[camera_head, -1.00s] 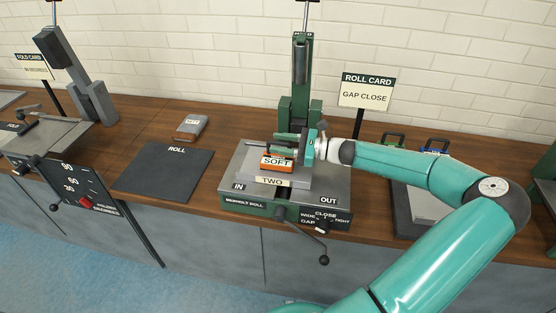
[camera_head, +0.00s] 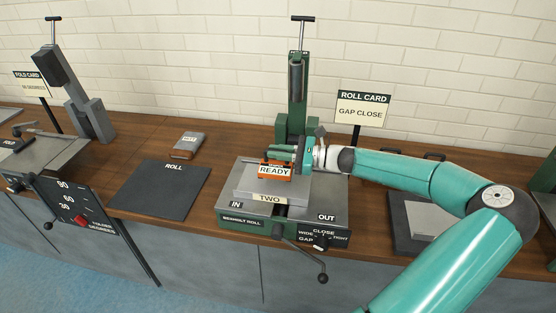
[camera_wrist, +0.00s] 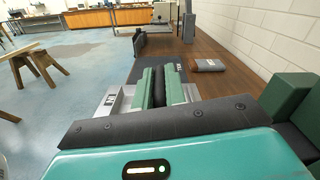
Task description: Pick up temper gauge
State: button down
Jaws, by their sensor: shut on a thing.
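The temper gauge appears to be the small orange block (camera_head: 275,172) with a white label reading READY. It is at the plate marked TWO (camera_head: 245,192) on the roll machine, close above or touching it; I cannot tell which. My gripper (camera_head: 284,153) reaches in from the right, just behind and above the label. Its green fingers (camera_wrist: 160,88) are shut on a dark bar between them in the wrist view, seemingly the gauge's handle. The orange body is hidden in the wrist view.
A dark ROLL mat (camera_head: 165,190) lies left of the machine, with a small grey-brown block (camera_head: 188,145) behind it. A green upright press (camera_head: 297,95) and the ROLL CARD sign (camera_head: 362,107) stand behind. A tray (camera_head: 402,220) sits right, beneath my arm.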

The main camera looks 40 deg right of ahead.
jog(key=s+a+r, duration=0.8)
jog(key=s+r, duration=0.1)
jog(key=s, duration=0.2)
jog(key=shift+r, duration=0.15)
jog(key=shift+s, duration=0.1)
